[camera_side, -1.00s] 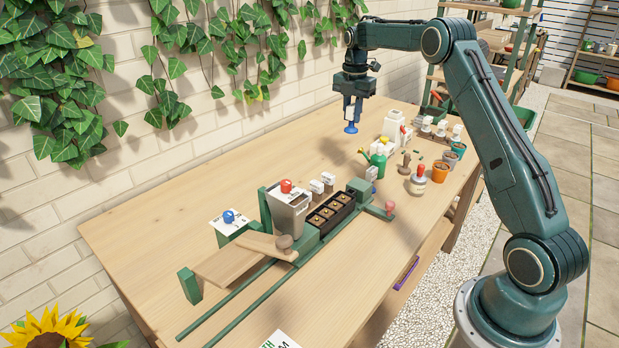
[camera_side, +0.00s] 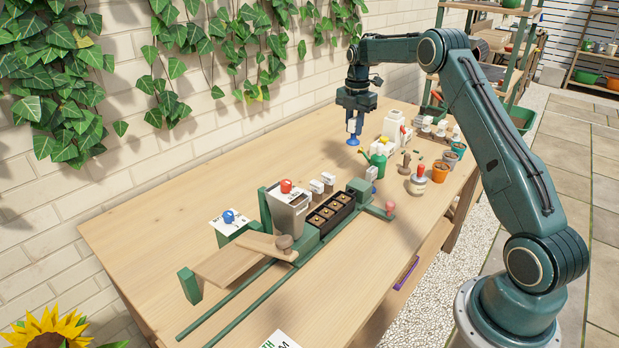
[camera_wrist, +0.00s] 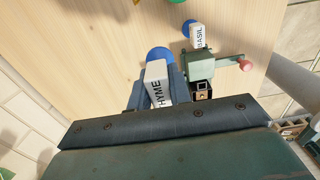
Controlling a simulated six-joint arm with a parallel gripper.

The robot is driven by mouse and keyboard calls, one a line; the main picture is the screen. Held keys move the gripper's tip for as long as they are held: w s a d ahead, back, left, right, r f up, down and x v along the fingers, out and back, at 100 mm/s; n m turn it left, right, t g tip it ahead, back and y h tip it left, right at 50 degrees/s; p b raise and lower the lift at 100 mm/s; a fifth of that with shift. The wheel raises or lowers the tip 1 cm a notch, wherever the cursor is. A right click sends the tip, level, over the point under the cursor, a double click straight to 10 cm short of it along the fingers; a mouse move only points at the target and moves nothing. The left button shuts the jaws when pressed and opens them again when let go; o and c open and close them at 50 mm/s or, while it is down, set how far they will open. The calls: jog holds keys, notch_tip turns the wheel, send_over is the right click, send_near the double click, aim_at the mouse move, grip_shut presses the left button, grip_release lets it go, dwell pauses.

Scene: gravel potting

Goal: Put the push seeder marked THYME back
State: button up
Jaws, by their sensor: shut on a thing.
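The push seeder marked THYME is a white block with a blue round end; in the wrist view its label (camera_wrist: 157,84) faces the camera, with the first letter covered. My gripper (camera_wrist: 158,92) is shut on it. In the side view my gripper (camera_side: 354,124) holds it above the bench, blue end (camera_side: 353,141) down and roughly upright. A similar white seeder marked BASIL (camera_wrist: 198,36) stands beside the green block in the wrist view, with a blue disc at its end. It also shows in the side view (camera_side: 371,174).
A dark cell tray (camera_side: 331,212) and a grey hopper (camera_side: 289,212) stand on the green rail fixture. Two pale blocks (camera_side: 322,182) sit behind the tray. The bench (camera_side: 240,165) at back left is bare.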

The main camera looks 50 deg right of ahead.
notch_tip(320, 180, down, 10)
dwell(0.3)
jog(key=shift+f, duration=2)
jog(key=shift+f, duration=0.15)
jog(key=o, duration=0.8)
jog(key=shift+o, duration=0.2)
notch_tip(320, 180, up, 12)
jog(key=shift+r, duration=0.15)
